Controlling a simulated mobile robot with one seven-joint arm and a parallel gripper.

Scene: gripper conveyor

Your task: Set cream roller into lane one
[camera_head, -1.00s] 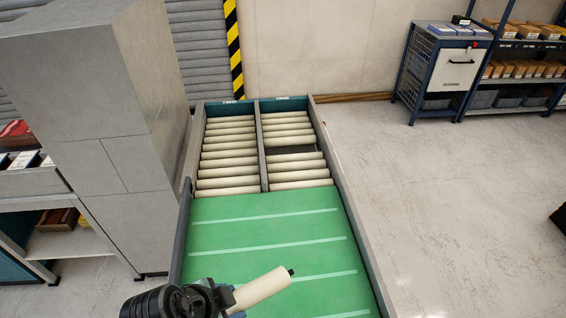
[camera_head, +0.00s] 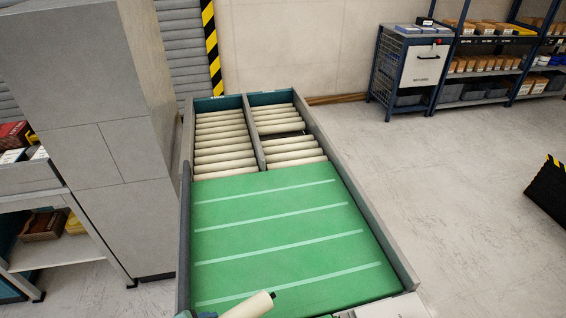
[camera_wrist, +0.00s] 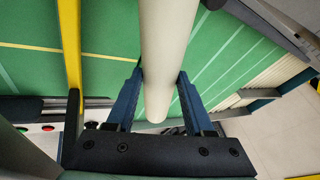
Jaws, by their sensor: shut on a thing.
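The cream roller (camera_head: 248,306) shows at the bottom edge of the head view, above the near end of the green belt (camera_head: 270,222). Its dark end pin points up and right. In the wrist view the roller (camera_wrist: 168,40) stands between the two blue fingers of my gripper (camera_wrist: 162,78), which is shut on it. Lane one (camera_head: 290,149) is the right roller lane at the belt's far end. It holds several cream rollers, with a dark gap (camera_head: 283,134) across its middle.
Lane two (camera_head: 222,140) on the left is filled with rollers, with a divider (camera_head: 256,135) between the lanes. Grey side rails (camera_head: 372,235) edge the conveyor. A tall grey cabinet (camera_head: 95,120) stands close on the left. Open floor lies right, with a black-and-yellow object (camera_head: 548,188).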

